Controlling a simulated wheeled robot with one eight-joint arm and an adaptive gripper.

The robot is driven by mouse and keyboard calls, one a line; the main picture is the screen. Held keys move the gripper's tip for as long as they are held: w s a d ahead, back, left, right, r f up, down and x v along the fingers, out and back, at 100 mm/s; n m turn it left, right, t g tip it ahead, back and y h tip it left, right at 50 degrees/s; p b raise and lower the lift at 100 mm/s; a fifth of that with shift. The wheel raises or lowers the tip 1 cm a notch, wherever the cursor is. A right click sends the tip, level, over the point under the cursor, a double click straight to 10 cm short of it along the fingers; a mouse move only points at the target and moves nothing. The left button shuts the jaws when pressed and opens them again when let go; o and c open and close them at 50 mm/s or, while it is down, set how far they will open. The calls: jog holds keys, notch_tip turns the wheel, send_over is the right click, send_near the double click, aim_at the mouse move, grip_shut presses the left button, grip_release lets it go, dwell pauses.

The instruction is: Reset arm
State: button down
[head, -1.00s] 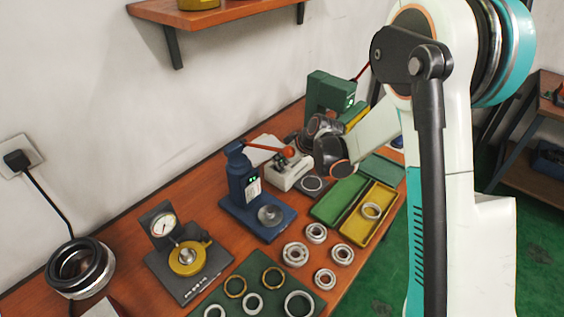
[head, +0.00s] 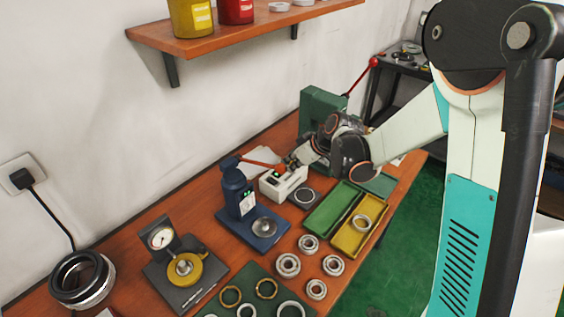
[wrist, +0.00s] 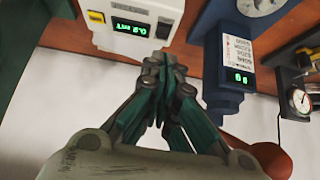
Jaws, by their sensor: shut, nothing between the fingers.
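My gripper (wrist: 163,58) is shut and empty in the wrist view, its fingertips together just in front of the white device with a green display (wrist: 130,25). In the head view my arm reaches from the right over the table, and the wrist hides much of the gripper beside the white device (head: 284,181). I cannot tell whether the fingertips touch the device.
A blue press (head: 240,205), a dial gauge stand (head: 172,258) and a green machine (head: 322,112) stand on the wooden table. A green tray (head: 330,208) and a yellow tray (head: 350,238) lie at the right, near several bearing rings. A shelf (head: 235,32) hangs above.

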jog(key=shift+s+d+r, duration=0.4)
jog(key=shift+s+r, duration=0.05)
jog(key=s+d+r+m+h, duration=0.3)
jog(key=s+d+r+m, duration=0.15)
jog(key=s+r, duration=0.8)
jog(key=s+d+r+m+t+h, duration=0.1)
jog(key=s+d+m, duration=0.1)
jog(key=s, duration=0.6)
jog(key=s+d+r+m+h, duration=0.1)
jog(key=s+d+m, duration=0.1)
jog(key=s, duration=0.6)
jog(key=shift+s+d+t, duration=0.3)
jog(key=shift+d+t, duration=0.1)
jog(key=shift+d, duration=0.4)
